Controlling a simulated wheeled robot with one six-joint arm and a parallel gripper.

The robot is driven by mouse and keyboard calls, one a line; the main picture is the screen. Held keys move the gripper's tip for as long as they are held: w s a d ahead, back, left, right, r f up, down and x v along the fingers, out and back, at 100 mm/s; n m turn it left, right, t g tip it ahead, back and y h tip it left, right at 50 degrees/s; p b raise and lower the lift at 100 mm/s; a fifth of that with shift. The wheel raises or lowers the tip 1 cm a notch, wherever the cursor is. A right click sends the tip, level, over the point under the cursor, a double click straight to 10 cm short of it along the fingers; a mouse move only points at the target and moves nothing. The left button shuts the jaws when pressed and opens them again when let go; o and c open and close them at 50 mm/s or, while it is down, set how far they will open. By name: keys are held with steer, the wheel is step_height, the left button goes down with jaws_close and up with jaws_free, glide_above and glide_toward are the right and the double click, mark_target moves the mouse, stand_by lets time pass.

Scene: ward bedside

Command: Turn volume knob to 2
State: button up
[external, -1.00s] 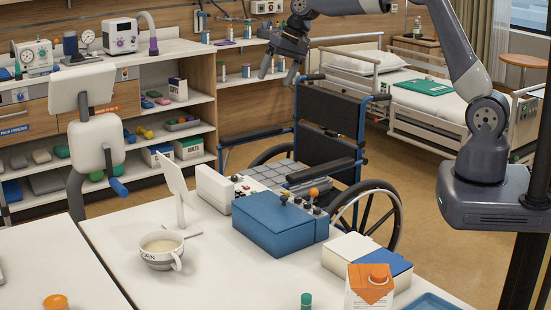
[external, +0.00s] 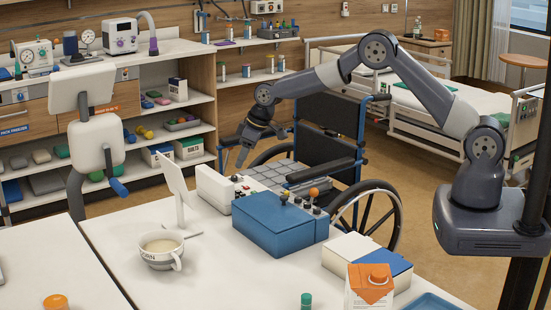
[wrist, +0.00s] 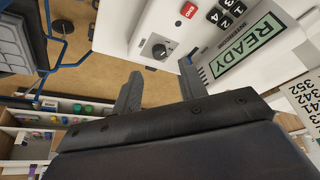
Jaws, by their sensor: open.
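A dark round knob (wrist: 160,50) with a pale pointer mark sits on a white panel (wrist: 140,28) in the wrist view. Its label and scale are too small to read. My gripper (wrist: 157,76) is open, with one finger on each side below the knob in the picture and nothing between them. I cannot tell whether the fingers touch the panel. In the external view my gripper (external: 241,158) points down above the white device (external: 213,187) at the back of the table. The knob cannot be made out there.
A red END button (wrist: 188,10), black number keys (wrist: 225,12) and a green READY display (wrist: 248,45) are beside the knob. A blue box (external: 280,225) with knobs stands in front. A mug (external: 160,248) is at left; a wheelchair (external: 335,140) is behind the table.

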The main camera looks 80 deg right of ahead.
mark_target(235, 176)
steer(key=shift+p+x, duration=0.5)
steer(key=shift+x, duration=2.1)
steer(key=shift+c, duration=0.5)
jaws_close()
